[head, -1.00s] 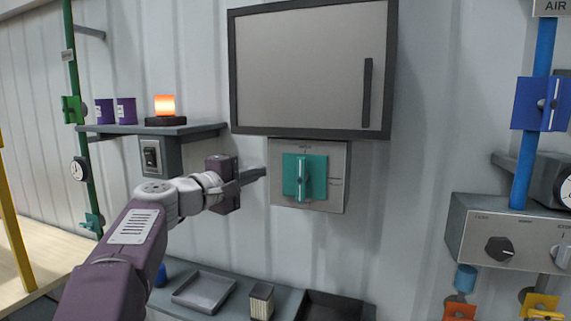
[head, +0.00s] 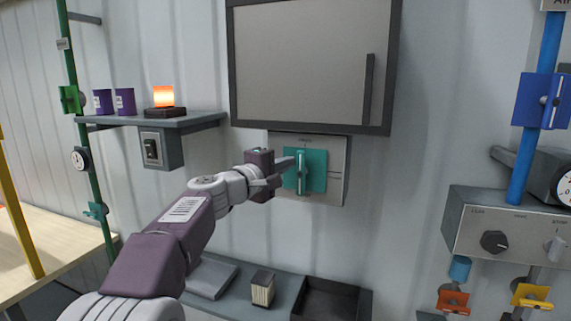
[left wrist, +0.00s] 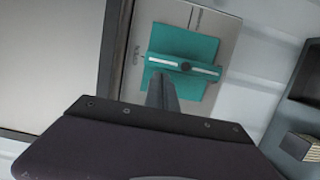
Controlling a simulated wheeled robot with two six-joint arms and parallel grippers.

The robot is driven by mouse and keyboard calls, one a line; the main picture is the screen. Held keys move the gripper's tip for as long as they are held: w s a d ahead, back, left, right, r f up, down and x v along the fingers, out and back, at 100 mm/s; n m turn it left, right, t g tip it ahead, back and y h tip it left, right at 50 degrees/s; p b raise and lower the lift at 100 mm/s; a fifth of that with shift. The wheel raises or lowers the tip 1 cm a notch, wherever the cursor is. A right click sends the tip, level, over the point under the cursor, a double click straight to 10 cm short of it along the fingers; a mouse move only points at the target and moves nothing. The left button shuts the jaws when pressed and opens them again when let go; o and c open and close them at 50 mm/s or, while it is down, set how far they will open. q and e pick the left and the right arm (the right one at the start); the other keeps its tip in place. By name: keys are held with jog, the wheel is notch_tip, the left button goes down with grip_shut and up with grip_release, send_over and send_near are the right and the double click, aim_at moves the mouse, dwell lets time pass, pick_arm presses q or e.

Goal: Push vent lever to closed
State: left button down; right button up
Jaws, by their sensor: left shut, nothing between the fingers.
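The vent lever (head: 301,172) is a teal handle on a teal square plate, on a grey panel (head: 336,150) under a wall cabinet. It stands upright in the head view. In the left wrist view the lever (left wrist: 200,70) shows as a bar with a pale stripe and a dark pivot, lying across the picture. My left gripper (head: 288,164) is shut and empty, its fingertips just left of the lever. In the left wrist view the fingertips (left wrist: 161,83) overlap the plate's edge beside the bar; I cannot tell whether they touch. The panel's small lettering is unreadable. My right gripper is out of view.
The cabinet (head: 308,55) hangs directly above the panel. A shelf (head: 195,121) with purple cups and a glowing lamp (head: 163,97) is at left, a switch box (head: 160,150) under it. A bench with trays (head: 335,300) lies below. A knob box (head: 465,222) stands at right.

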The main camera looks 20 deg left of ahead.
pick_arm(q)
jog(key=shift+r, duration=0.1)
jog(key=shift+s+d+r+m, duration=0.1)
jog(key=shift+s+d+m, duration=0.1)
jog(key=shift+m, duration=0.2)
